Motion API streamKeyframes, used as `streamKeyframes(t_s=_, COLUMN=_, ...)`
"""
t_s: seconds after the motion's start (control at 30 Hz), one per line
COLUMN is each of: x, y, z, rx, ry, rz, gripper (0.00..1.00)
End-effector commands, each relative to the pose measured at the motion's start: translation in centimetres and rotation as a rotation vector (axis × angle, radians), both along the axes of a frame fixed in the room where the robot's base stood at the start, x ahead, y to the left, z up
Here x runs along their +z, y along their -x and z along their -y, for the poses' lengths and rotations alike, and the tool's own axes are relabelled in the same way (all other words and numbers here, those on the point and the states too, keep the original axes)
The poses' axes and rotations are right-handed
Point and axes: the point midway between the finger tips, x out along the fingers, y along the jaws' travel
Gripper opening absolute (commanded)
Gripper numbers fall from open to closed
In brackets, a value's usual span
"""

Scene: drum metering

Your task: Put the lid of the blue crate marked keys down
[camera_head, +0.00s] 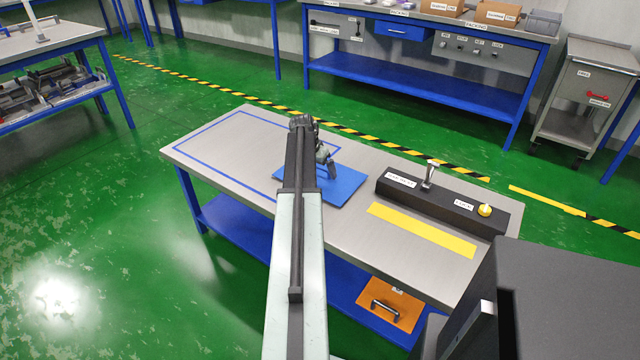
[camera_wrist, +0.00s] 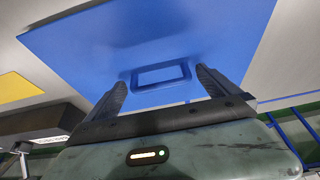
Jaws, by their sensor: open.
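A flat blue panel (camera_head: 346,185) lies on or just above the grey tabletop, near its middle. In the wrist view the blue panel (camera_wrist: 100,45) fills most of the picture and bears a blue rectangular handle (camera_wrist: 162,68). No crate walls and no keys mark show on it. My gripper (camera_head: 326,165) is over the blue panel, pointing down. In the wrist view my gripper (camera_wrist: 161,78) is open, with one finger on each side of the handle. I cannot tell whether the fingers touch it. My arm hides part of the panel in the head view.
A black box with a metal lever (camera_head: 428,176) and a yellow knob (camera_head: 485,210) stands right of the panel. A yellow strip (camera_head: 422,230) lies before it. A blue outline marks the table's left. An orange panel with a handle (camera_head: 390,304) is lower down. Benches stand behind.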

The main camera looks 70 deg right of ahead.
Motion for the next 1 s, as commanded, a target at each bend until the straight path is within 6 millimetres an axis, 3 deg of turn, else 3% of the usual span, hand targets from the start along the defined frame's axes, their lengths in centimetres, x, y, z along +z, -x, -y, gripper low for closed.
streamKeyframes(t_s=0.13, x=0.2, y=0.0, z=0.0, rx=0.0, ry=0.0, rz=0.0, gripper=1.0)
streamKeyframes(t_s=0.17, x=0.2, y=0.0, z=0.0, rx=0.0, ry=0.0, rz=0.0, gripper=0.94)
streamKeyframes(t_s=0.4, x=0.2, y=0.0, z=0.0, rx=0.001, ry=0.0, rz=0.0, gripper=0.28)
streamKeyframes(t_s=0.47, x=0.2, y=0.0, z=0.0, rx=0.001, ry=0.001, rz=-0.001, gripper=0.15)
streamKeyframes(t_s=0.77, x=0.8, y=0.0, z=0.0, rx=0.001, ry=0.001, rz=-0.001, gripper=0.15)
streamKeyframes(t_s=1.0, x=3.6, y=0.0, z=0.0, rx=0.001, ry=0.001, rz=-0.001, gripper=0.15)
